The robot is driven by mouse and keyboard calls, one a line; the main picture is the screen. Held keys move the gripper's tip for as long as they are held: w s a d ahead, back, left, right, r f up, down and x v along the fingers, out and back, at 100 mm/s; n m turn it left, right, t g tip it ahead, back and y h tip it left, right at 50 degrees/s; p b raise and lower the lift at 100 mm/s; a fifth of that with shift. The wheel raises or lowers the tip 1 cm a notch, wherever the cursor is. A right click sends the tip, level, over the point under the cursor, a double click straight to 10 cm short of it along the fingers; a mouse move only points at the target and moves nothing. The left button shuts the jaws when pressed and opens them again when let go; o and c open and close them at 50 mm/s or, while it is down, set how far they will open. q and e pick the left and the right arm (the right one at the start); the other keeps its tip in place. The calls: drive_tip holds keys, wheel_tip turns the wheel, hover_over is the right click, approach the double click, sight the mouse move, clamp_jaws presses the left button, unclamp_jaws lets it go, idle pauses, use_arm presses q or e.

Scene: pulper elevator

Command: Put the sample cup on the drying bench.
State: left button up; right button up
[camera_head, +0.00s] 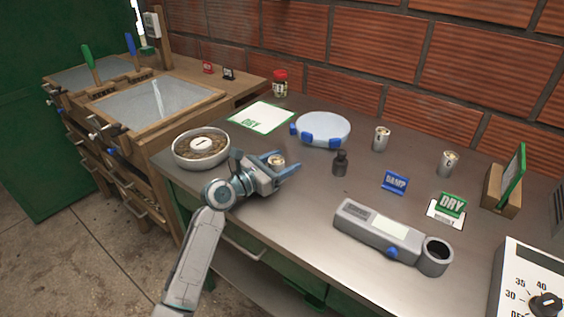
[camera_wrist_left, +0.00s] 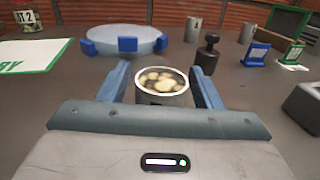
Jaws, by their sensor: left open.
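A small metal sample cup (camera_head: 276,160) holding pale beans stands on the steel table. It also shows in the left wrist view (camera_wrist_left: 162,88), upright between the blue fingers. My left gripper (camera_head: 285,164) is open around the cup, one finger on each side; I cannot tell whether they touch it. Two similar cups stand farther back, one behind the scale area (camera_head: 381,139) and one to its right (camera_head: 447,163). A wooden bench (camera_head: 225,92) with mesh trays, probably the drying bench, stands at the left. My right gripper is out of view.
A round bowl of beans (camera_head: 201,146) is left of my gripper. A dark weight (camera_head: 340,163), a white round dish with blue clips (camera_head: 321,128) and a grey meter (camera_head: 385,232) are nearby. A green-edged DRY card (camera_head: 262,117) lies at the back left. DAMP (camera_head: 395,182) and DRY (camera_head: 451,204) signs stand right.

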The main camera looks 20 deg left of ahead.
use_arm(q)
drive_tip(key=v, duration=1.1)
drive_tip(key=shift+s+a, duration=0.3)
drive_tip(key=shift+s, duration=0.15)
